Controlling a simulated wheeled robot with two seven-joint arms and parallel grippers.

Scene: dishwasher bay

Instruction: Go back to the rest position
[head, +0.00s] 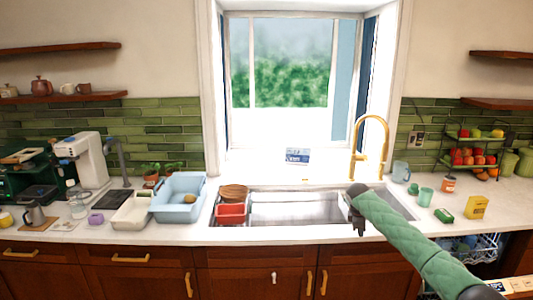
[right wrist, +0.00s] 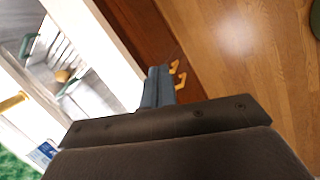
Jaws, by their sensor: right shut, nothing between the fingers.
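My right arm, in a green quilted sleeve, comes in from the lower right of the head view. My right gripper (head: 361,229) is shut and empty, pointing down at the front edge of the sink. In the right wrist view its shut fingers (right wrist: 158,88) lie together over the counter edge, with wooden floor beyond. My left gripper and left arm are not in view.
The sink (head: 290,208) lies just left of my gripper, with a gold faucet (head: 372,135) behind. A red container (head: 231,213) sits at its left end. A green cup (head: 425,197) and yellow box (head: 476,207) stand right. A dishwasher rack (head: 478,247) shows below.

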